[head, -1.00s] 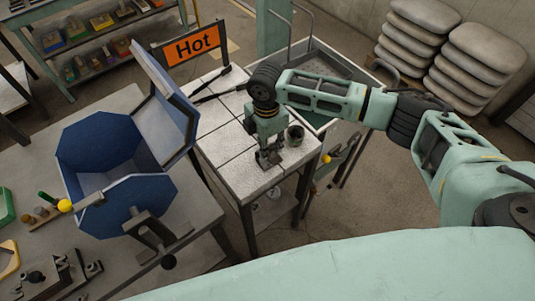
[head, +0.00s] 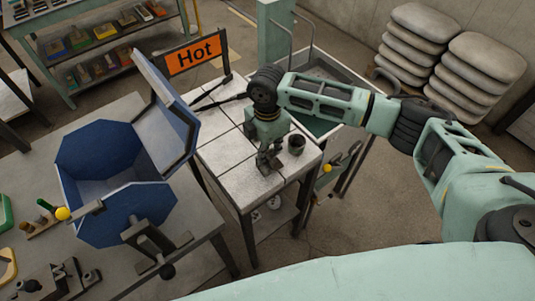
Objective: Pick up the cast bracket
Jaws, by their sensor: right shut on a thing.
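My right gripper (head: 268,159) points down over the front part of the light tiled table (head: 225,150). Its fingers are shut on a small grey metal piece at the tabletop, which I take to be the cast bracket. The fingers hide most of the piece, and its shape is hard to make out. I cannot tell whether it touches the table or is just above it. My left gripper is not in view.
A dark cup (head: 296,144) stands close to the right of the gripper. An orange "Hot" sign (head: 193,56) stands behind the table. A blue open bin (head: 100,160) is on the left bench. Stacked sacks (head: 475,75) are at the back right.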

